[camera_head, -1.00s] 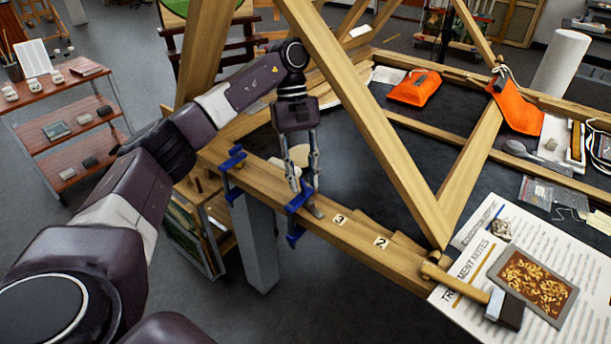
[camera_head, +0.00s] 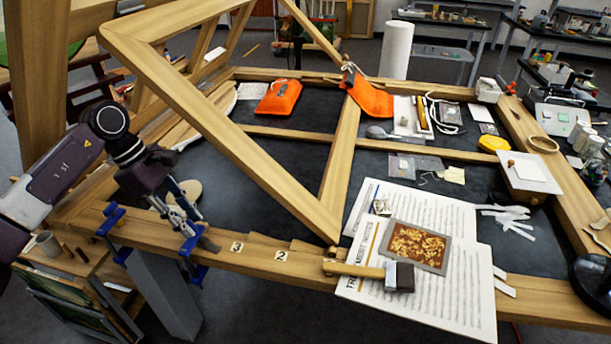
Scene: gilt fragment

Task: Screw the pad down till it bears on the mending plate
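A blue clamp (camera_head: 192,245) sits on the near wooden rail, with its jaw showing above and below it. My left gripper (camera_head: 187,226) points down at this clamp from above. Its two fingers reach the top of the clamp, with a gap between them higher up. I cannot tell whether they are closed on its screw. A small dull grey piece (camera_head: 209,244) lies on the rail against the clamp; it may be the mending plate. The pad is hidden or too small to make out. My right gripper is not in view.
A second blue clamp (camera_head: 112,221) is on the rail to the left. Labels 3 (camera_head: 237,247) and 2 (camera_head: 281,255) are right of the gripper. A hammer (camera_head: 398,276) lies on printed sheets (camera_head: 440,312). A slanting wooden frame (camera_head: 225,130) rises behind the rail.

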